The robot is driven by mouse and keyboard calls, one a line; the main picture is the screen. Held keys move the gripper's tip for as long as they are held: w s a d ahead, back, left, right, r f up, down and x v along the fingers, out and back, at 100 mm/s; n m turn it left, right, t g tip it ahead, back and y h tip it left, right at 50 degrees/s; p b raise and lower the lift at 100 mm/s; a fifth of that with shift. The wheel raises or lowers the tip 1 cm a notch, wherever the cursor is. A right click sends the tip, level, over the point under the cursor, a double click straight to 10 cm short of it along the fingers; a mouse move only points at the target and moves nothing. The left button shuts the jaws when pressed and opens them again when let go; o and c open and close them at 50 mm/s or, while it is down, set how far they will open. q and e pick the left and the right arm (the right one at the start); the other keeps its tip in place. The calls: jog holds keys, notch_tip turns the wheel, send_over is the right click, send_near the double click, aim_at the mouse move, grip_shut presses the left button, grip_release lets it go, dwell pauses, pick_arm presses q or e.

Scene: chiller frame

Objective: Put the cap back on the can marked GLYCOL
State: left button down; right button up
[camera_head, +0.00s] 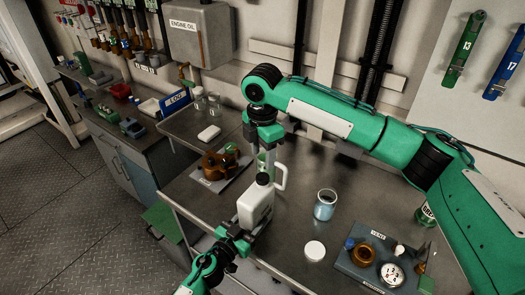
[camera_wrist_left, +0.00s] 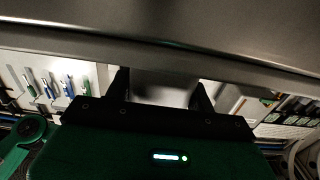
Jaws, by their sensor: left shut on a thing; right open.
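A white can (camera_head: 255,208) with a dark top (camera_head: 263,179) is in the middle of the head view, near the table's front edge. No marking on it can be read. My left gripper (camera_head: 240,233) is shut on the can's lower part; its fingers are partly hidden. In the left wrist view, the two dark fingers (camera_wrist_left: 161,92) flank a blurred grey surface. My right gripper (camera_head: 265,157) points down just above and behind the dark top, open. I cannot tell if the dark top is a separate cap. A white handle-like shape (camera_head: 281,177) shows behind the can.
A beaker of blue liquid (camera_head: 324,205) and a white disc (camera_head: 315,250) stand right of the can. A dark tray (camera_head: 345,262) with gauge and fittings lies further right. A brown part (camera_head: 219,165) lies left. Clear table lies between can and beaker.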

aim_at(262, 177)
notch_tip(262, 177, down, 8)
jog(key=shift+r, duration=0.1)
dwell(0.4)
jog(key=c, duration=1)
jog(key=shift+m, duration=0.9)
jog(key=o, duration=1.1)
jog(key=shift+c, duration=0.2)
jog(key=shift+r, duration=0.1)
jog(key=shift+r, duration=2.2)
jog(key=shift+c, duration=0.3)
